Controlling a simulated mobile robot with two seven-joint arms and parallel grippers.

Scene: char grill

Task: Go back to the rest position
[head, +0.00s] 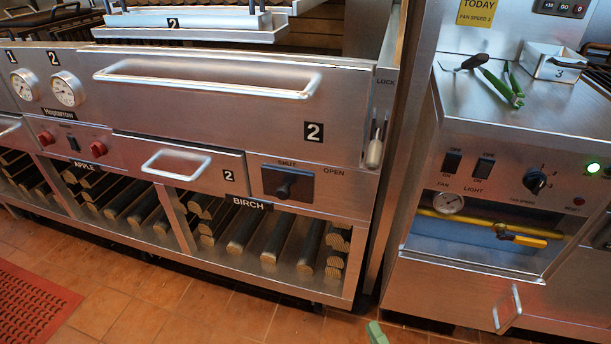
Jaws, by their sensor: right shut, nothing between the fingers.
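Only a small green tip of my right gripper (377,333) shows, at the bottom edge of the head view, right of the middle. It is shut and empty, over the tiled floor in front of the grill cabinet. The rest of it is cut off by the picture edge. My left gripper is not in view.
A steel grill cabinet (215,105) with a long handle and open log bays fills the left. A steel control counter (465,110) stands at right, bearing a green-handled tool (500,88) and a small tray marked 3 (545,58). Tiled floor (140,300) is clear at lower left, beside a red mat (30,305).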

